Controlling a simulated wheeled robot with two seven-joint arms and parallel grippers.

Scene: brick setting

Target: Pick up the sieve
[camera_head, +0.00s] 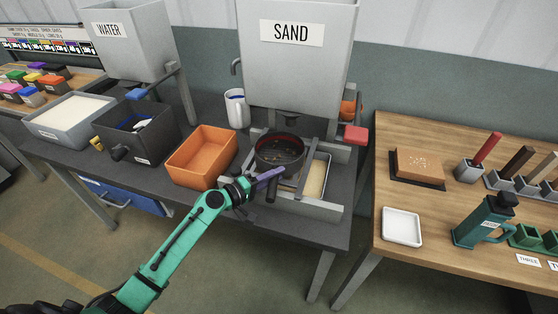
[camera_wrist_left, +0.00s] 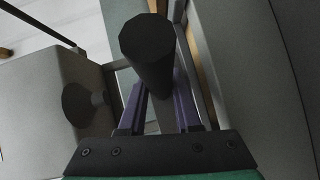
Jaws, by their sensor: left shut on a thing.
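The sieve (camera_head: 279,148) is a round dark pan with a reddish-brown inside. It sits under the sand hopper, over a grey frame. Its dark handle (camera_head: 271,190) points toward the front of the table. My left gripper (camera_head: 268,177), with purple fingers on a green arm, reaches in from the left and is shut on this handle. In the left wrist view the black handle (camera_wrist_left: 150,60) stands between the two purple fingers (camera_wrist_left: 158,110). The sieve's pan cannot be made out in the wrist view. My right gripper is not in view.
The grey sand hopper (camera_head: 296,70) stands just above and behind the sieve. An orange bin (camera_head: 202,155) is left of the gripper. A white mug (camera_head: 237,110) stands behind it. A wooden table (camera_head: 420,165) with a white tray (camera_head: 402,226) is to the right.

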